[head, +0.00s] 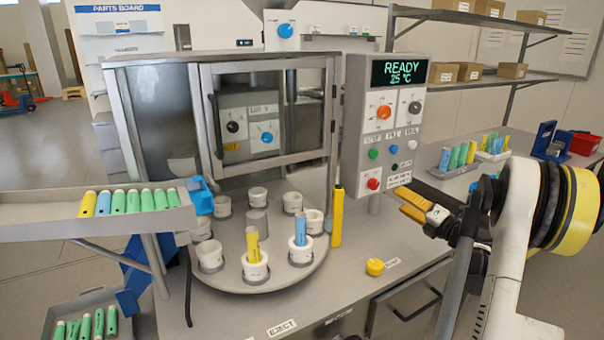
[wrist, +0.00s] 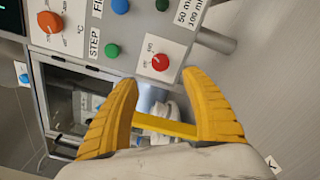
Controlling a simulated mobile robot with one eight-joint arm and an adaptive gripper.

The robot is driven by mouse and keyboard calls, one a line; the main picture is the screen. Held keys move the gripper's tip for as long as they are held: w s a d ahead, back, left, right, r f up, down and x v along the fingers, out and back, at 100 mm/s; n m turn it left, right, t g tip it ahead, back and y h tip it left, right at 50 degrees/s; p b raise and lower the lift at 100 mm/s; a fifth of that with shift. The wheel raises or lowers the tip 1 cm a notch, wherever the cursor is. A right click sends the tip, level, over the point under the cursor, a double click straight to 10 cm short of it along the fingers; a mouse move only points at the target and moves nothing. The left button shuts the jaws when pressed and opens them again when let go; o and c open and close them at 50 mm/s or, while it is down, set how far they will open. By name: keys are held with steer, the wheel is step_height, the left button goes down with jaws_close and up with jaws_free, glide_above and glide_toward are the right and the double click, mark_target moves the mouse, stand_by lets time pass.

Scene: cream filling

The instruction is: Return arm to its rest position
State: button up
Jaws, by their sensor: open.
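My gripper (head: 412,204) has yellow fingers and is held in the air to the right of the machine, in front of the control panel's lower edge. In the wrist view my gripper (wrist: 165,100) shows two yellow fingers spread apart, with nothing held between them. My white arm (head: 515,230) comes in from the right side of the head view. The fingers are near the panel's red button (wrist: 160,62), which shows just beyond them; I cannot tell the exact distance.
The control panel (head: 396,78) reads READY 25 °C. A round turntable (head: 228,278) carries several white cups, some holding yellow or blue tubes. A yellow button (head: 375,267) sits on the counter. A sloped tray (head: 60,232) of tubes is at left. Shelves (head: 470,80) with boxes stand behind right.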

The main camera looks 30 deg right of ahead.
steer(key=w+a+r+m+h, duration=0.2)
steer(key=a+r+m+h, duration=0.2)
steer(key=a+r+m, duration=0.45)
steer(key=w+a+r+m+h, duration=0.1)
steer(key=a+r+m+h, duration=0.4)
steer(key=r, duration=0.7)
steer(key=s+a+f+m+g+y, duration=0.2)
steer(key=s+a+f, duration=0.5)
steer(key=a, duration=0.4)
steer(key=s+a+f+m+g+y, duration=0.3)
steer(key=s+a+f+m+g, duration=0.2)
steer(key=s+a, duration=0.5)
steer(key=s+a+f+m+g+y, duration=0.3)
steer(key=s+a+f, duration=0.5)
steer(key=a, duration=0.4)
steer(key=shift+s+a+f+m+g, duration=0.15)
steer(key=shift+s+f+m+g, duration=0.15)
steer(key=shift+f+g, duration=0.2)
steer(key=shift+w+r, duration=0.1)
